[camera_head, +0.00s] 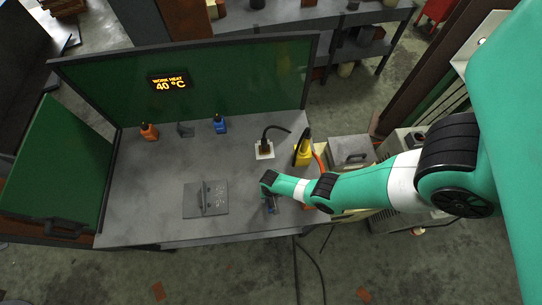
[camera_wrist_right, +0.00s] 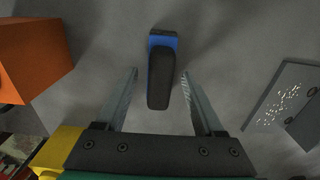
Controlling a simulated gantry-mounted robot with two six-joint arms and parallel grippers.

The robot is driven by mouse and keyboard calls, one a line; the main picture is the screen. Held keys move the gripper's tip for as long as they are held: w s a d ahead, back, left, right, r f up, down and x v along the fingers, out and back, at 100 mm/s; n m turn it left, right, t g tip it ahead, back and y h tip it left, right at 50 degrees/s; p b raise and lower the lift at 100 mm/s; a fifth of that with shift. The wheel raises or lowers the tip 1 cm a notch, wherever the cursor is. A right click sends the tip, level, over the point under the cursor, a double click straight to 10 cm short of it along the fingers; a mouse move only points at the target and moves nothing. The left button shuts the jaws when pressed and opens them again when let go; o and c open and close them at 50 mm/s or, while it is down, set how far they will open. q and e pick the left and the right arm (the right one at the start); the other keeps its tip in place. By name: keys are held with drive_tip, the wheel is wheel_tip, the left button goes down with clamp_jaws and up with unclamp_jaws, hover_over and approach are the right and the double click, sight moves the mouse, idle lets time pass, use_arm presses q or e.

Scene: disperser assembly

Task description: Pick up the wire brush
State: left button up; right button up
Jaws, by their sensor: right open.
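A small blue and black object, which looks like the wire brush (camera_wrist_right: 162,75), lies on the grey table below my right gripper (camera_wrist_right: 158,76). In the right wrist view it sits between the two open fingers in the picture, its blue end at the top and its long black part towards the gripper. I cannot tell how high the fingers are above the table; they do not appear to touch it. In the head view my right gripper (camera_head: 271,205) is near the table's front right, and the brush is mostly hidden by it. My left gripper is not in view.
A grey plate with an upright piece (camera_head: 206,199) lies left of the gripper. An orange bottle (camera_head: 149,132), a blue bottle (camera_head: 219,124), a white block with a black cable (camera_head: 264,151) and a yellow tool (camera_head: 303,154) stand farther back. An orange box (camera_wrist_right: 34,55) is close by.

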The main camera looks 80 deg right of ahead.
clamp_jaws()
drive_tip(key=shift+r, duration=0.2)
idle(0.3)
